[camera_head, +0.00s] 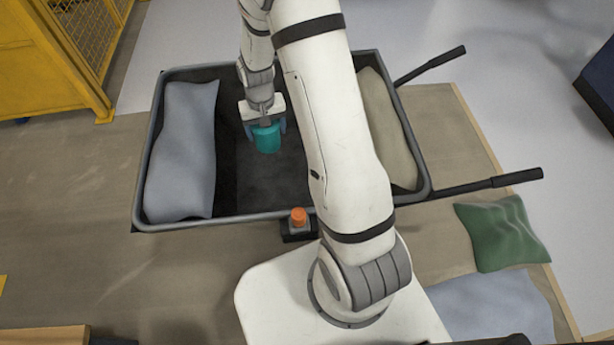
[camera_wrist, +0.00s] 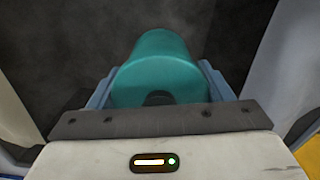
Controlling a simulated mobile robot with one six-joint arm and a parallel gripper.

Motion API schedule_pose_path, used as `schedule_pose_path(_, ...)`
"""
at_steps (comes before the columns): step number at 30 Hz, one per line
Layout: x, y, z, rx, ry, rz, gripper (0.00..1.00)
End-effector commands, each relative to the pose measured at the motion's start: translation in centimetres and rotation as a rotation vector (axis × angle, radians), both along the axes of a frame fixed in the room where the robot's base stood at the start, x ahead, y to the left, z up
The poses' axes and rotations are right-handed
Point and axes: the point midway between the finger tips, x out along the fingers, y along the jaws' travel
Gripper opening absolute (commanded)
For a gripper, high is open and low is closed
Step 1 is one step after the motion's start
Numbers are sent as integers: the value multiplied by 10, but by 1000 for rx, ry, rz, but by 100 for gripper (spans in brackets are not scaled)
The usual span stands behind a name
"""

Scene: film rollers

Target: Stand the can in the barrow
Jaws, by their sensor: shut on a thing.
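The teal can (camera_head: 266,138) is held in my gripper (camera_head: 265,128), over the dark floor of the barrow between two bags. In the wrist view the can (camera_wrist: 158,65) sits between the two blue-grey fingers of my gripper (camera_wrist: 160,88), which are shut on it. Whether the can's bottom touches the barrow floor cannot be told. The barrow (camera_head: 250,217) is a dark grey tub with a grey rim and two black handles on the right. Part of it is hidden behind my arm.
A grey-blue bag (camera_head: 183,150) lies along the barrow's left side and a beige bag (camera_head: 386,125) along its right. A green bag (camera_head: 502,232) and a pale blue bag (camera_head: 490,305) lie at lower right. A yellow cage (camera_head: 45,60) stands at upper left. The barrow's middle floor is clear around the can.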

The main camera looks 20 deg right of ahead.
Motion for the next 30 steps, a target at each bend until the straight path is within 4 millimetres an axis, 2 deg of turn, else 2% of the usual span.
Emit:
schedule_pose_path(1,0,5,-24,0,-2,-9,39)
schedule_pose_path(15,-2,34,-112,1,-2,-129,39)
schedule_pose_path(19,-2,40,-127,1,-2,-152,39)
schedule_pose_path(26,-3,44,-138,0,-1,-172,39)
schedule_pose_path(30,-4,44,-155,-1,2,-174,39)
